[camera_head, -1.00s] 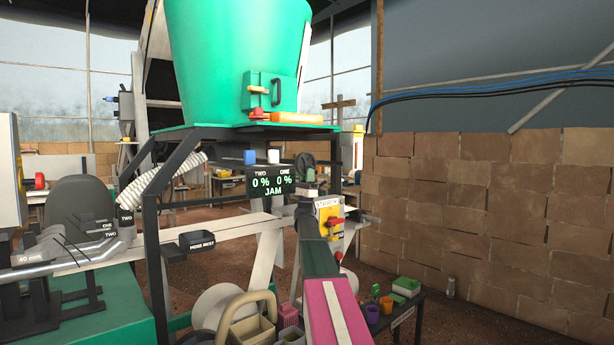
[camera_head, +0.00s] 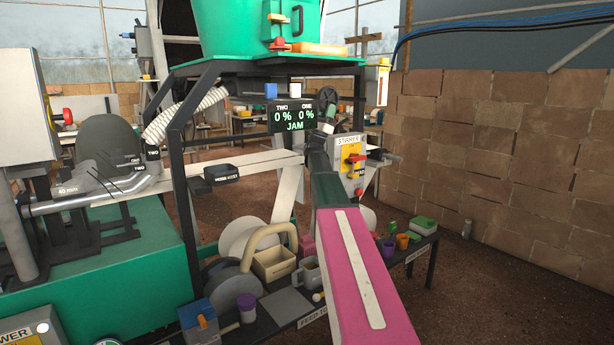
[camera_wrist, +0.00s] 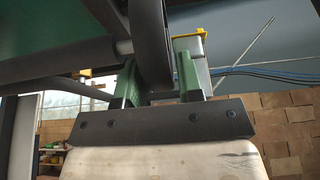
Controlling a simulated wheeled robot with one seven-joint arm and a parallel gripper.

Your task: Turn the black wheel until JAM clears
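The black wheel (camera_head: 327,97) stands upright just right of the display, at the far end of my arm. The display (camera_head: 292,116) reads TWO 0 %, ONE 0 % and JAM in green. In the wrist view, the wheel's dark rim (camera_wrist: 152,40) passes between the two green fingers of my gripper (camera_wrist: 157,80). The fingers stand apart, one on each side of the rim, with what looks like a narrow gap on the right. I cannot tell whether either finger touches it. In the head view my arm mostly hides the gripper.
A grey starter box (camera_head: 350,165) with a red and yellow switch is right of my arm. A green hopper (camera_head: 250,30) is above the frame. A low bench (camera_head: 418,248) with small cups is at lower right. A brick wall (camera_head: 490,150) closes the right side.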

